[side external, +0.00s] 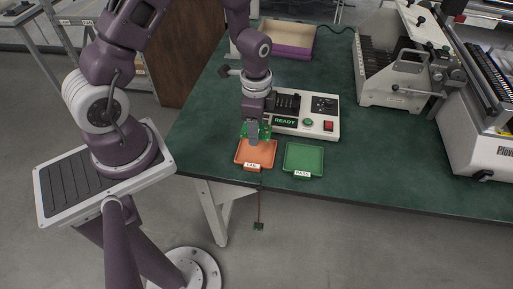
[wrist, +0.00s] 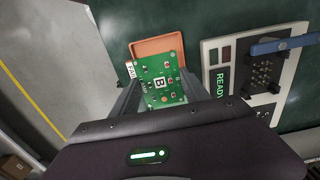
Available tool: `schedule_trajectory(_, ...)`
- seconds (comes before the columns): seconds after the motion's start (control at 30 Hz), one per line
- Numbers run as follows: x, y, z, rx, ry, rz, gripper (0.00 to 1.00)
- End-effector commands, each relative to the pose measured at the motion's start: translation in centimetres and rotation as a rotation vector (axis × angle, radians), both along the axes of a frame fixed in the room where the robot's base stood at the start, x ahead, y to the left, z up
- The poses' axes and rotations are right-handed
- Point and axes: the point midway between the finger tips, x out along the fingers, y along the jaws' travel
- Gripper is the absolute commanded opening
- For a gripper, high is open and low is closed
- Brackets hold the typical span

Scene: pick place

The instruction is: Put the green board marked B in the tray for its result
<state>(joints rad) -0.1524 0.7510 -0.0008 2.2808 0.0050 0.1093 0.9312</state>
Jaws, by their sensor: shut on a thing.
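The green board marked B (wrist: 160,83) is between the fingers of my gripper (wrist: 157,95), which is shut on it. In the side view the board (side external: 265,131) shows partly behind my gripper (side external: 253,138). The orange tray labelled FAIL (side external: 262,154) lies just below my gripper, and it also shows behind the board in the wrist view (wrist: 155,46). I cannot tell whether the board touches the tray. The green tray labelled PASS (side external: 304,160) lies to its right and looks empty. The tester (side external: 328,115) behind the trays has a display reading READY.
A purple-sided box (side external: 288,40) stands at the back. Large machines (side external: 395,75) occupy the right side of the table. The green table (side external: 400,150) is clear right of the PASS tray. A cord with a small tag (side external: 258,226) hangs off the front edge.

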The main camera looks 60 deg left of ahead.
Motion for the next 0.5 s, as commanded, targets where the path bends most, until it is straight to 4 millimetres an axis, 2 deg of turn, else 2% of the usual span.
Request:
schedule_trajectory(0.03, -0.1, 0.0, -1.2, -0.001, 0.006, 0.001, 0.24)
schedule_trajectory(0.3, 0.0, 0.0, -6.3, -0.001, 0.005, 0.0, 0.24)
schedule_trajectory(0.4, 0.0, 0.0, -7.2, 0.0, 0.001, 0.0, 0.24)
schedule_trajectory(0.5, 0.1, 0.1, -7.2, 0.0, 0.0, 0.0, 0.24)
